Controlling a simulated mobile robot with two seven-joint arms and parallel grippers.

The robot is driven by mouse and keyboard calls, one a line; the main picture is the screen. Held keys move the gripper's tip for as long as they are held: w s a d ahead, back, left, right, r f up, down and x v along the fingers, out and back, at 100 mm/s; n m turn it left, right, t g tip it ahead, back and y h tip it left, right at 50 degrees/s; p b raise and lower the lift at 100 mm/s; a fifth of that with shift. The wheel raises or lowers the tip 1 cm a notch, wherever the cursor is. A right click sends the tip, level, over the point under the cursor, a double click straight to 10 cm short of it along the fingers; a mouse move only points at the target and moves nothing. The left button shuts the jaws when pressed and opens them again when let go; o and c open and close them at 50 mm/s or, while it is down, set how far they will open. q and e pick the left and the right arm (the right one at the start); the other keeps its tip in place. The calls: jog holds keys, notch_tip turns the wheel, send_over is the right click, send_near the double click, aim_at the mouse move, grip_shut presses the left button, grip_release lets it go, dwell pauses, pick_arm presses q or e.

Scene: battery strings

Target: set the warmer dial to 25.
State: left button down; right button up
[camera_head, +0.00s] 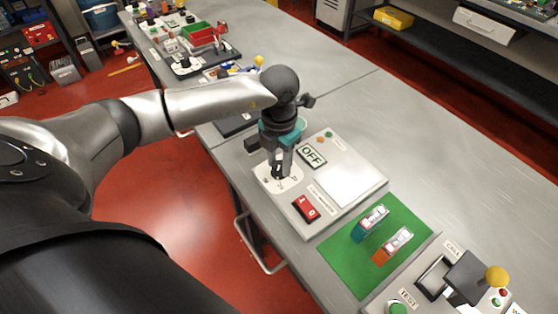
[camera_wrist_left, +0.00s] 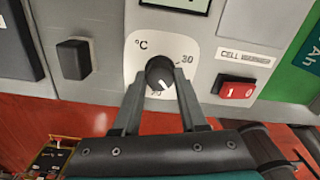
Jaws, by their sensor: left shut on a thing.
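The warmer dial (camera_wrist_left: 160,73) is a black round knob on a white plate marked °C, with 30 at its upper right and a partly hidden number below it. A small white mark shows on the knob's lower part; its exact reading is hard to tell. My left gripper (camera_head: 277,168) comes down over the panel from above. In the left wrist view its two fingers stand on either side of the knob and are shut on it. In the head view the fingers mostly hide the dial. My right gripper is not in view.
The warmer panel (camera_head: 351,209) has an OFF display (camera_head: 312,155), a red rocker switch (camera_head: 306,207) and a white pad (camera_head: 347,184). A green mat (camera_head: 347,262) with two small boxed items lies to its right. A black block (camera_wrist_left: 74,59) stands left of the dial.

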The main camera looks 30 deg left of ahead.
aim_at(279, 165)
pick_arm(q)
jog(key=shift+n+p, duration=0.35)
jog(key=shift+n, duration=1.05)
jog(key=c, duration=0.5)
grip_release()
jog(key=shift+r, duration=0.1)
jog(key=shift+r+p, duration=1.55)
jog(key=shift+r, duration=0.15)
